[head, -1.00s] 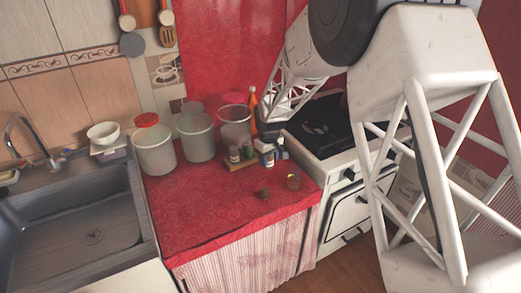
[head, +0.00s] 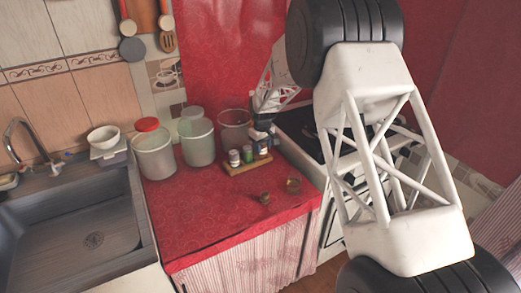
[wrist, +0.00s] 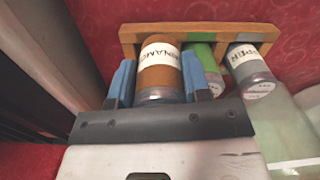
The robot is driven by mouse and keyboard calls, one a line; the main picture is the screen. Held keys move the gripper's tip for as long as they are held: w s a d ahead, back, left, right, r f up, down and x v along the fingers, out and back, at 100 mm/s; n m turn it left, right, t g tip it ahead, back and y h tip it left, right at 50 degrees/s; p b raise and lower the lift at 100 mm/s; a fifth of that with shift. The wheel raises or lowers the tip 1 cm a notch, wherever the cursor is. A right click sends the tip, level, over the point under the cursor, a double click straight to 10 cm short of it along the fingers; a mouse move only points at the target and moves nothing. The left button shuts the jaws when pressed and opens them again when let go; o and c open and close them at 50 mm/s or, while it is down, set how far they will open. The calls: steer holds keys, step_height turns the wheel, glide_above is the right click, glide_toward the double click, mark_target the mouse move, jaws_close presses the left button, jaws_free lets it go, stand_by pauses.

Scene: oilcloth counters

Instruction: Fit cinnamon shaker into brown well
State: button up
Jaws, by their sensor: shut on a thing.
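The cinnamon shaker (wrist: 160,72), brown with a white label and grey lid, stands between the blue fingers of my gripper (wrist: 162,85) in the wrist view. My gripper is shut on it. The shaker is at the left end of the wooden rack (wrist: 133,42), in line with the brown-marked well. Its base is hidden, so I cannot tell whether it is fully seated. In the head view the rack (head: 236,172) lies on the red counter, with my gripper (head: 262,137) over its right end.
A green shaker (wrist: 203,70) and a grey pepper shaker (wrist: 250,68) stand in the other wells. Large tubs (head: 197,142) stand behind and left of the rack. The front left counter is clear.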

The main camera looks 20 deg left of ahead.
steer(key=shift+w+a+f, duration=0.1)
steer(key=shift+w+a, duration=0.3)
steer(key=shift+w, duration=0.4)
steer(key=shift+w+a+f, duration=0.1)
steer(key=shift+w+a, duration=0.3)
steer(key=shift+w, duration=0.35)
steer(key=shift+f, duration=1.7)
steer(key=shift+f, duration=0.1)
steer(key=o, duration=0.7)
step_height(320, 180, up, 12)
steer(key=shift+r, duration=0.1)
